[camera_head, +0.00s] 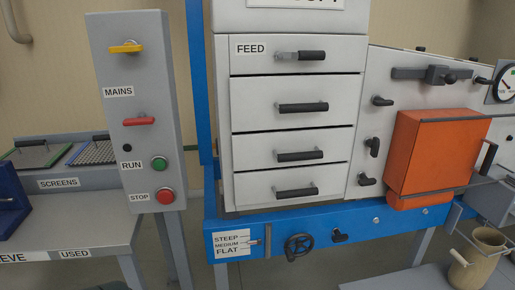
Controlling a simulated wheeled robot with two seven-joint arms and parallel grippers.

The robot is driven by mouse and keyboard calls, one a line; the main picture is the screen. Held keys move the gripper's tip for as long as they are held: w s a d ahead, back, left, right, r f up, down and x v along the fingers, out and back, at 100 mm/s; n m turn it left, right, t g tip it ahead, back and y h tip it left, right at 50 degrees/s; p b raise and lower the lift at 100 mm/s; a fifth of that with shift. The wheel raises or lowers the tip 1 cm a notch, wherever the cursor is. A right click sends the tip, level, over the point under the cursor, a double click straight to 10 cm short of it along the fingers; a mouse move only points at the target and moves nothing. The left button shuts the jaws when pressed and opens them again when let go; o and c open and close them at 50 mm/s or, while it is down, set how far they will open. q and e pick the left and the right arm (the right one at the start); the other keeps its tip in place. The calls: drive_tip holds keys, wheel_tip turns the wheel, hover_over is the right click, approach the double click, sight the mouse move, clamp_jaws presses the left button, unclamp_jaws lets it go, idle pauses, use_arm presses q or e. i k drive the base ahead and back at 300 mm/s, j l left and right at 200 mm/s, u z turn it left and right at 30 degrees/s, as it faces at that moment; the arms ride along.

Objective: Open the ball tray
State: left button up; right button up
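No label in view reads "ball tray", so I cannot tell which part it is. A grey cabinet holds a stack of drawers with dark bar handles. The top drawer (260,65) is labelled FEED and has a grey metal piece at the left of its handle. Below it are a second drawer (250,108), a third drawer (250,153) and a bottom drawer (250,190). All look shut. Neither of my grippers shows in the head view.
A control post (152,80) with MAINS and RUN/STOP controls stands left. An orange box (430,150) is at right. A blue frame (375,232) with a handwheel (299,246) runs below the drawers. A tan jug (475,265) stands lower right. The space before the drawers looks clear.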

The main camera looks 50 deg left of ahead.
sight(295, 146)
drive_tip(key=u, duration=1.25)
